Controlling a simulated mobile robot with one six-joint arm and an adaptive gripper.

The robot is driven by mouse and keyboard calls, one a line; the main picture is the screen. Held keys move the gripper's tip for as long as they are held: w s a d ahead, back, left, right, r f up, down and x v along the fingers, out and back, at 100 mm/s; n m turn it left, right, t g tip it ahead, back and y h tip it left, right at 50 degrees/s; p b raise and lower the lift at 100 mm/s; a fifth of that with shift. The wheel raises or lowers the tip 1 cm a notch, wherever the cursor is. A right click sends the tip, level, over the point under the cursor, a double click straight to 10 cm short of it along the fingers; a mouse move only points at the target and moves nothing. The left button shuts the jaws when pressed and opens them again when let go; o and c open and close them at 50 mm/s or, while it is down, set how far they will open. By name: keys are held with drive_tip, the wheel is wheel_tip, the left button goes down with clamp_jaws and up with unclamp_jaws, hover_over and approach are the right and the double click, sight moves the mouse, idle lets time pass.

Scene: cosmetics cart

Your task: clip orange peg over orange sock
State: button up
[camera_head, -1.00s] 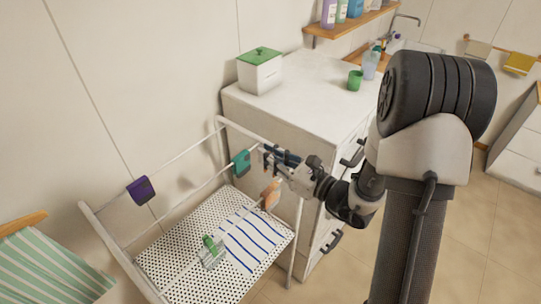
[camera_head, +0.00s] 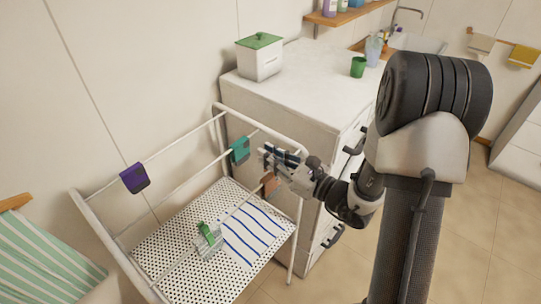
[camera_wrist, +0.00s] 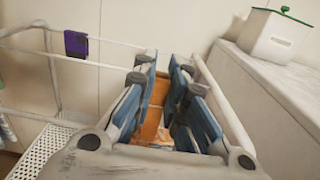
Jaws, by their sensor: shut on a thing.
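My gripper (camera_head: 268,160) is at the right end of the drying rack, just above the orange sock (camera_head: 270,183), which hangs on the front rod. In the wrist view, the blue-lined fingers of my gripper (camera_wrist: 163,80) are shut on an orange piece, which looks like the orange peg (camera_wrist: 176,92). More orange cloth, likely the sock, shows below it (camera_wrist: 160,140). The fingers hide most of the peg. I cannot tell whether the peg touches or straddles the sock.
A teal sock (camera_head: 240,151) and a purple sock (camera_head: 134,178) hang on other rods. The white cabinet (camera_head: 290,95), bearing a lidded box (camera_head: 259,60) and green cup (camera_head: 358,67), stands close behind my gripper.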

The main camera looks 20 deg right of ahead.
drive_tip(key=shift+f+b, duration=1.4)
drive_tip(key=shift+f, duration=0.4)
drive_tip(key=o, duration=0.8)
